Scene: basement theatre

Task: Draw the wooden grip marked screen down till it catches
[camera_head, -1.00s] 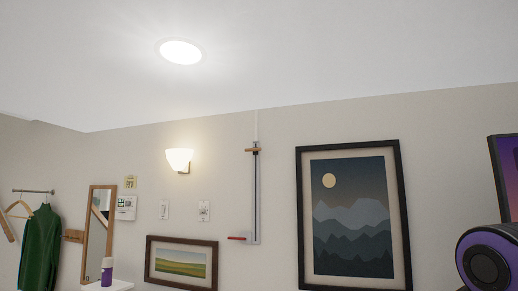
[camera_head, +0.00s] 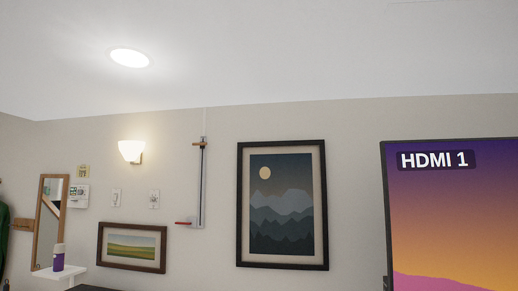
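A small wooden crosspiece (camera_head: 200,144) sits near the top of a slim vertical rail (camera_head: 202,185) on the back wall. It may be the wooden grip, but no marking on it can be read at this distance. A short red lever (camera_head: 184,223) sticks out to the left at the rail's foot. A thin pale strip runs from the rail's top up to the ceiling. No lowered screen sheet can be made out. My gripper is not in view.
A mountain picture (camera_head: 283,203) hangs right of the rail, and a landscape picture (camera_head: 131,247) hangs low to its left. A large display (camera_head: 455,220) reading HDMI 1 fills the right side. A white shelf (camera_head: 62,274) holds a purple-and-white bottle (camera_head: 58,257). The floor is out of view.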

